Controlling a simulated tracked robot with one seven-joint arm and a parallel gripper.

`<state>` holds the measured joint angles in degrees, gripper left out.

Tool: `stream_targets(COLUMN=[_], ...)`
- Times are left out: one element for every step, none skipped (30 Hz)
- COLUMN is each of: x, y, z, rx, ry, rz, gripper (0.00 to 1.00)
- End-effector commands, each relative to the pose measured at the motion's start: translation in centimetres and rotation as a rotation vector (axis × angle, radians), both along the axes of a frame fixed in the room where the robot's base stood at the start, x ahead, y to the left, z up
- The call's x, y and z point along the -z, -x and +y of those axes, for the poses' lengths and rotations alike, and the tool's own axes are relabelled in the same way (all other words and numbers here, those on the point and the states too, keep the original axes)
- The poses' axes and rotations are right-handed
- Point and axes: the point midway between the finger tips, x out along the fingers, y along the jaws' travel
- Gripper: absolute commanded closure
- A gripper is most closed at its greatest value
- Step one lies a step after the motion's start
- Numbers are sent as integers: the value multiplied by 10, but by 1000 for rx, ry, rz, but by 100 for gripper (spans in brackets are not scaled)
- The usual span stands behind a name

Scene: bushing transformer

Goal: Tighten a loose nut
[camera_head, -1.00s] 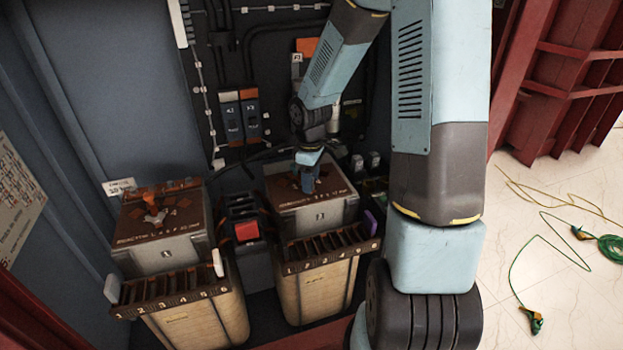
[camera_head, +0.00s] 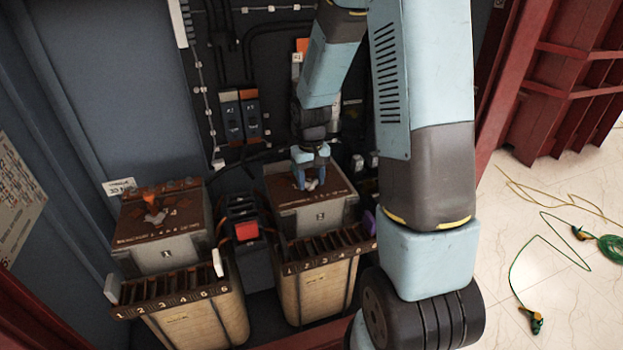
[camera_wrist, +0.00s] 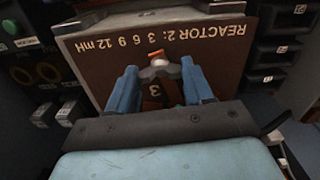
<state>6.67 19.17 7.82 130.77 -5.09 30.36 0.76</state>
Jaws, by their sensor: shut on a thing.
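The brown-topped reactor box on the right (camera_head: 335,199) stands in the cabinet. My gripper (camera_head: 309,183) points down at the middle of its top. In the wrist view my gripper (camera_wrist: 159,66) has its two blue fingers on either side of a light metal nut (camera_wrist: 160,69), shut on it. An orange-brown piece (camera_wrist: 156,54) shows just behind the nut. The box top (camera_wrist: 100,60) reads "REACTOR 2: 3 6 9 12 mH" upside down, with a "3" between the fingers. The exact contact at the fingertips is too small to make out.
A similar box (camera_head: 165,228) on the left carries a light metal piece (camera_head: 156,216). A red-topped block (camera_head: 246,231) stands between the boxes. Slotted numbered strips (camera_head: 330,250) run along the front. Breakers (camera_head: 241,116) line the back panel. Cables (camera_head: 553,230) lie on the floor at right.

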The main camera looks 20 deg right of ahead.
Motion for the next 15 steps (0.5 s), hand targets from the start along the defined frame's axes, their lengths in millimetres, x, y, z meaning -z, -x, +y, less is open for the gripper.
stream_targets(x=[-1, -1, -1, -1, -1, -1, -1, -1, -1, -1, -1, -1, -1, -1, -1], y=[-2, -2, -2, -2, -2, -2, -2, -2, -2, -2, -2, -3, -3, -3, -3], z=[0, 0, 0, 0, 0, 0, 0, 0, 0, 0, 0, 0, 0, 0, 0], rx=[17, 29, 41, 49, 56, 65, 70, 75, 79, 81, 83, 85, 85, 86, 86], ry=[0, 0, 0, 0, 0, 0, 0, 0, 0, 0, 0, 0, 0, 0, 0], rz=[-6, -6, -6, -6, -6, -6, -7, -6, -7, -7, -7, -7, -7, -7, -7], gripper=[79, 79, 79, 79, 79, 79, 79, 79, 79, 79, 79, 79, 79, 79, 79])
